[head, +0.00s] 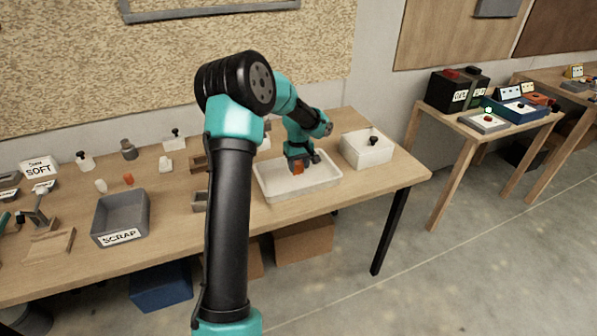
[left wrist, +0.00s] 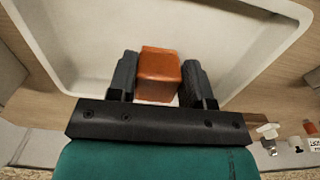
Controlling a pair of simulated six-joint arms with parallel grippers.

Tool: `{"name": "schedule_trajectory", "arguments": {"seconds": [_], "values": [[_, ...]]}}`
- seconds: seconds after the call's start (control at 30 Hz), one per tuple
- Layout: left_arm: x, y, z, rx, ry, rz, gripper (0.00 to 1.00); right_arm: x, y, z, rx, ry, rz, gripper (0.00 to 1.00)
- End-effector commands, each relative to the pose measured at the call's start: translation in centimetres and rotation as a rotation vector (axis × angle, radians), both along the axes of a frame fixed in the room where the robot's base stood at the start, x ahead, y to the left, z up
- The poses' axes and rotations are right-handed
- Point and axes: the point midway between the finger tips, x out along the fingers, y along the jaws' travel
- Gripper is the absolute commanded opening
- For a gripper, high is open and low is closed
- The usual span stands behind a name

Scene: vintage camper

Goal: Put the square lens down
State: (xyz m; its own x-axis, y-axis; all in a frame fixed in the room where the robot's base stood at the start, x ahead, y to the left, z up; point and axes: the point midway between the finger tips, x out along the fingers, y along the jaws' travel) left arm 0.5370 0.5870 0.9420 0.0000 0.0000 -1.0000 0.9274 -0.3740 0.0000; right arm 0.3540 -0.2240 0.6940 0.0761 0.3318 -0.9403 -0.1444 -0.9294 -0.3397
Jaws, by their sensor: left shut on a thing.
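My left gripper (head: 300,162) reaches down over the white tray (head: 266,185) on the wooden bench. It is shut on an orange-brown block-like piece (head: 297,168), which I take to be the square lens. The piece also shows in the left wrist view (left wrist: 159,72), between the two dark fingers, with the tray (left wrist: 90,55) behind it. I cannot tell whether the piece touches the tray floor. The tray looks otherwise empty. My right gripper is not in view.
A white box (head: 366,150) with a dark knob stands right of the tray. A grey scrap bin (head: 119,215) stands to the left, with small bottles and a SOFT sign (head: 40,170) beyond. My own arm hides part of the bench. A side table (head: 490,125) stands at right.

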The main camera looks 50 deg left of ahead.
Motion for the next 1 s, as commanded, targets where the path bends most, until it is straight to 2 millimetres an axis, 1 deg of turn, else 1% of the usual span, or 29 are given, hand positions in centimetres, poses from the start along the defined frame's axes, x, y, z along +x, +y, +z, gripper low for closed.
{"name": "schedule_trajectory", "arguments": {"seconds": [0.13, 0.3, 0.4, 0.83, 0.87, 1.0], "values": [[0.5, 0.6, -0.1, 0.001, -0.001, 0.0, 0.23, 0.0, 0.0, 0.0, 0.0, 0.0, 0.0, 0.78], [0.4, 0.4, -2.6, -0.001, 0.003, -0.001, 0.23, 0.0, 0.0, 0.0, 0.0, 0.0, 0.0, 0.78], [0.4, 0.5, -3.4, -0.001, 0.001, -0.001, 0.23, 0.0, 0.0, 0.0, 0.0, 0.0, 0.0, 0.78], [0.4, 0.5, -3.9, 0.0, 0.0, 0.0, 0.23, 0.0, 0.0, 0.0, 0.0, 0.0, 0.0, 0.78], [0.4, 0.5, -3.9, 0.0, 0.0, 0.0, 0.49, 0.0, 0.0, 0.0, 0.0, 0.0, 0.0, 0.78], [0.4, 0.5, -3.9, 0.0, 0.0, 0.0, 0.62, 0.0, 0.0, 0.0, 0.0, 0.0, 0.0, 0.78]]}}
